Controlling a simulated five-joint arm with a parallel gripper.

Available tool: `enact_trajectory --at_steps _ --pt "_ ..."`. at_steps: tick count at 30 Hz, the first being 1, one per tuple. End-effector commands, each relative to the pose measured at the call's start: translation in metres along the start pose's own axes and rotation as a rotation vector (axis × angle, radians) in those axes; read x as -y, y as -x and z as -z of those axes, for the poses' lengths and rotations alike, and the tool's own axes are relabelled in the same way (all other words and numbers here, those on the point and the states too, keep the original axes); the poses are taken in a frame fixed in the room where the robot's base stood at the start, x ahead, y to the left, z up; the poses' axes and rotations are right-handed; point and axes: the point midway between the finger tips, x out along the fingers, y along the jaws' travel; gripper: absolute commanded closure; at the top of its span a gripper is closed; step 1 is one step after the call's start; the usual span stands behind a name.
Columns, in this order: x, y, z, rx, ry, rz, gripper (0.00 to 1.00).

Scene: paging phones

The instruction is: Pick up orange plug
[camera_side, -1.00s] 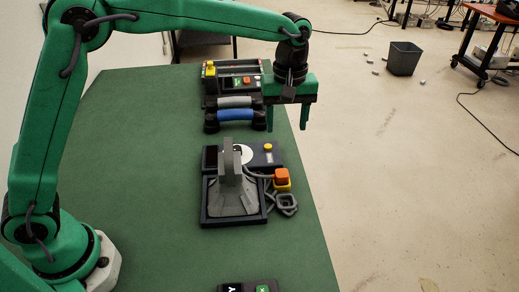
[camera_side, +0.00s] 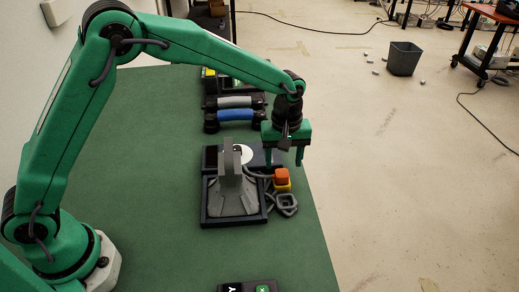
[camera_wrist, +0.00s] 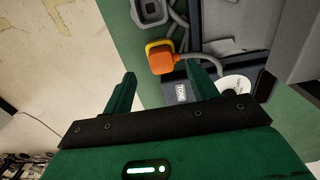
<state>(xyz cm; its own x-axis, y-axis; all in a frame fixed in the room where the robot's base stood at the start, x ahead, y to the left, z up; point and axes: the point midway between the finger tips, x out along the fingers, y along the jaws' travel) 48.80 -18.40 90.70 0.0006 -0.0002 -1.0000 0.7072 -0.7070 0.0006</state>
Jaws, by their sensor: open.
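The orange plug (camera_side: 281,175) sits in a yellow socket piece (camera_side: 283,187) at the right side of the dark tray, near the table's right edge. A grey cable runs from it. In the wrist view the orange plug (camera_wrist: 162,60) shows beyond my fingertips, a little above the gap between them, with the yellow piece (camera_wrist: 155,45) behind it. My gripper (camera_side: 284,163) points down just behind the plug in the side view and appears close above it. Its two green fingers are apart with nothing between them, as the wrist view of my gripper (camera_wrist: 163,80) shows.
A dark tray (camera_side: 204,215) holds a grey upright stand (camera_side: 231,190). Grey square loops (camera_side: 286,203) lie right of it. Blue and grey handled items (camera_side: 236,114) stand behind. A black block (camera_side: 248,286) lies at the front. The green table (camera_side: 130,170) is clear at left.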

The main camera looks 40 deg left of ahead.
Motion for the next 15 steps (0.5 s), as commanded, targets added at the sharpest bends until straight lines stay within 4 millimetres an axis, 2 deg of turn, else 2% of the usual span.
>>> enact_trajectory --at_steps 8,15 --pt "0.001 -0.010 -0.001 0.001 0.000 0.003 0.42" --pt "0.002 -0.038 -0.002 0.002 0.000 0.003 0.42"
